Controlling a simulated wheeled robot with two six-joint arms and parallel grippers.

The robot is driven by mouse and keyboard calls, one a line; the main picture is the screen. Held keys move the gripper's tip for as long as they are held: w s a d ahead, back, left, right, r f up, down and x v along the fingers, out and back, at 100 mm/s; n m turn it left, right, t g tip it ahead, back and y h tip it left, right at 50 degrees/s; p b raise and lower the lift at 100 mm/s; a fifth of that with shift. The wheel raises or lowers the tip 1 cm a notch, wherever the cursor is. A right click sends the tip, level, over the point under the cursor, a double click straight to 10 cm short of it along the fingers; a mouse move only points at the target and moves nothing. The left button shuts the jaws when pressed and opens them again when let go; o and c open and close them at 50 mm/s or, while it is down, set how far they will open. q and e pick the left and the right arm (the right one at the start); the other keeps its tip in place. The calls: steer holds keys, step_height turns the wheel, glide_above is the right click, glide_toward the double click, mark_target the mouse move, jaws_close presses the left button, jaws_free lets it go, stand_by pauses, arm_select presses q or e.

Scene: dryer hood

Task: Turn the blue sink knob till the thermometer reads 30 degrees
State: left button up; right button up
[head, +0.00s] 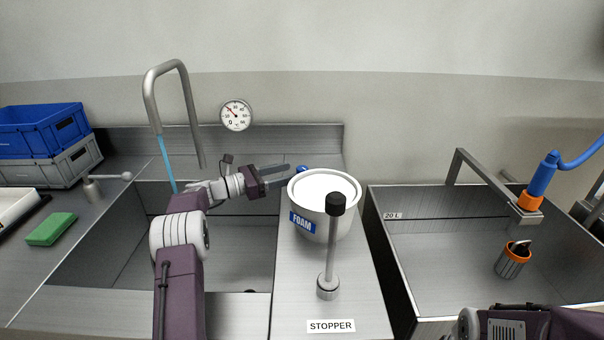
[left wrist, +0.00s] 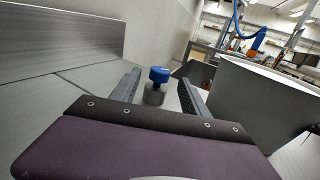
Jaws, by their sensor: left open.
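The blue knob (head: 302,169) shows in the head view just past my left gripper's fingertips, partly hidden by the foam pot. In the left wrist view the blue knob (left wrist: 159,74) stands upright on a grey post between the two fingers, apart from both. My left gripper (head: 288,175) is open and empty, reaching right over the sink. The round thermometer (head: 236,115) hangs on the wall; its red needle points to the upper left, and the exact reading is too small to tell. My right gripper is out of view.
A white pot labelled FOAM (head: 324,206) stands close right of my left gripper. A black-topped stopper lever (head: 331,245) rises in front of it. The bent faucet (head: 151,102) runs a blue stream into the sink. A green sponge (head: 51,229) lies at the left.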

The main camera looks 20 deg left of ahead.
mark_target(302, 167)
arm_select(q)
steer(key=x, duration=0.5)
steer(key=shift+w+d, duration=0.25)
jaws_close()
steer(key=n+t+y+b, duration=0.1)
steer(key=b, duration=0.2)
steer(key=n+t+y+b, duration=0.1)
steer(key=y+b, duration=0.1)
steer(key=b, duration=0.1)
steer(key=n+t+y+b, duration=0.2)
steer(key=b, duration=0.1)
steer(key=shift+f, duration=0.3)
steer(key=shift+r+n+t+y+b, duration=0.3)
steer(key=shift+n+y+b, duration=0.1)
steer(key=shift+y, duration=0.1)
jaws_free()
